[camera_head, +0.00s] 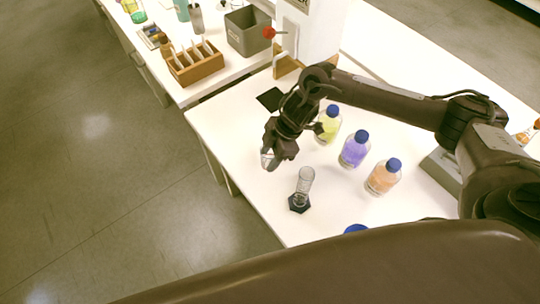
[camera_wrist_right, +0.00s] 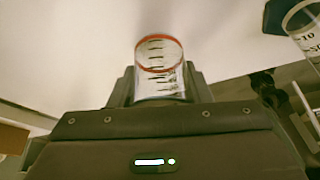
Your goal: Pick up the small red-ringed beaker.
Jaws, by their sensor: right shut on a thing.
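The small red-ringed beaker (camera_wrist_right: 160,80) is clear, with dark graduation marks and a red rim. In the right wrist view it sits between the two fingers of my right gripper (camera_wrist_right: 160,92), which is shut on it. In the head view my right gripper (camera_head: 272,160) is at the left part of the white table, and only a little of the clear beaker (camera_head: 266,157) shows at its fingertips. I cannot tell whether the beaker touches the table. My left gripper is not in view.
A graduated cylinder (camera_head: 305,182) on a dark base stands just right of the gripper. Yellow (camera_head: 328,125), purple (camera_head: 354,152) and orange (camera_head: 382,179) blue-capped bottles stand in a row beyond it. A wooden rack (camera_head: 197,66) and a grey bin (camera_head: 248,34) are on the far table.

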